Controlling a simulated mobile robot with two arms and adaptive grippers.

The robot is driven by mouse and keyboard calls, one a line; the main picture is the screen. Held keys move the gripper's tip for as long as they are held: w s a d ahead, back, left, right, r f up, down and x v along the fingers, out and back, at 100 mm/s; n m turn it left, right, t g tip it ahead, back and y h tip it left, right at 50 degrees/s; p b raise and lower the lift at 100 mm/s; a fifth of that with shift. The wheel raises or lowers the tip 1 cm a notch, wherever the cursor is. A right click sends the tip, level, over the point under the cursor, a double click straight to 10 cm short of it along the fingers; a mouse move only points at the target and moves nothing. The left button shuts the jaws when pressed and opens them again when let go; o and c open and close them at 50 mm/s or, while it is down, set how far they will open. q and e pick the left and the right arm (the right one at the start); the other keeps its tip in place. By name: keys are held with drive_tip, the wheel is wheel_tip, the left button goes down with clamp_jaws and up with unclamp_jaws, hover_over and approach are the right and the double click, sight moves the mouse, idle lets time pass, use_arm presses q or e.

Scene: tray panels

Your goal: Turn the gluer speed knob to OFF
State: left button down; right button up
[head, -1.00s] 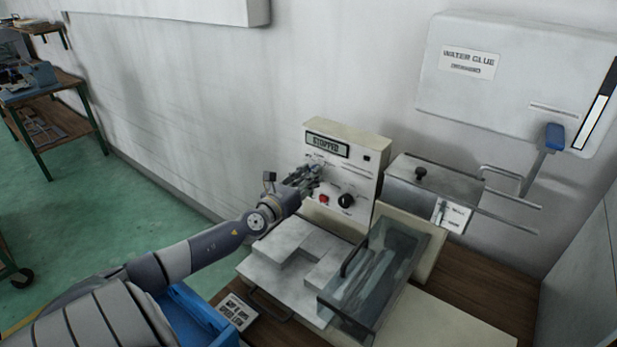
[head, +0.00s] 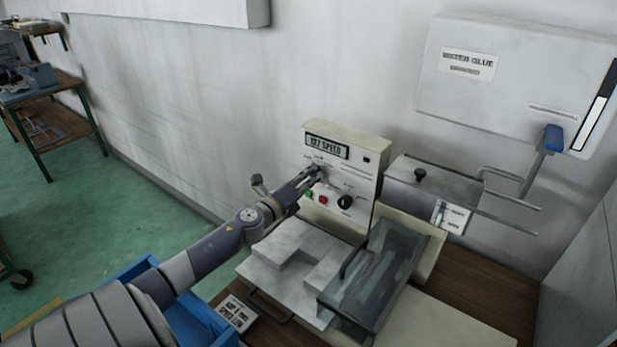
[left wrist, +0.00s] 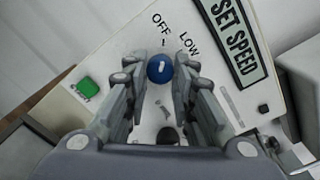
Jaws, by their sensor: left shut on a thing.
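The gluer (head: 372,158) stands against the wall, with a display that reads SET SPEED in the left wrist view. The blue speed knob (left wrist: 160,69) is on its panel, below the printed words OFF and LOW. Its short white mark points roughly up toward the OFF side; the exact setting is hard to tell. My left gripper (head: 321,172) reaches the panel just under the display. In the left wrist view its fingers (left wrist: 160,75) are on both sides of the blue knob, shut on it. In the head view the gripper hides the knob. My right gripper is not in view.
Beside the gripper are a green button (left wrist: 87,87), a red button (head: 323,198) and a black knob (head: 345,202). Below are a stepped light block (head: 290,250) and a clear cover (head: 380,270). A blue crate (head: 200,325) lies under my forearm.

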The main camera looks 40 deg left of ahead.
use_arm(q)
drive_tip(key=shift+r+n, duration=0.1)
drive_tip(key=shift+n, duration=0.9)
drive_tip(key=c, duration=1.3)
unclamp_jaws()
drive_tip(key=shift+c, duration=0.2)
drive_tip(key=shift+s, duration=0.45)
drive_tip(key=s+d, duration=0.1)
drive_tip(key=s, duration=1)
drive_tip(key=shift+d, duration=0.25)
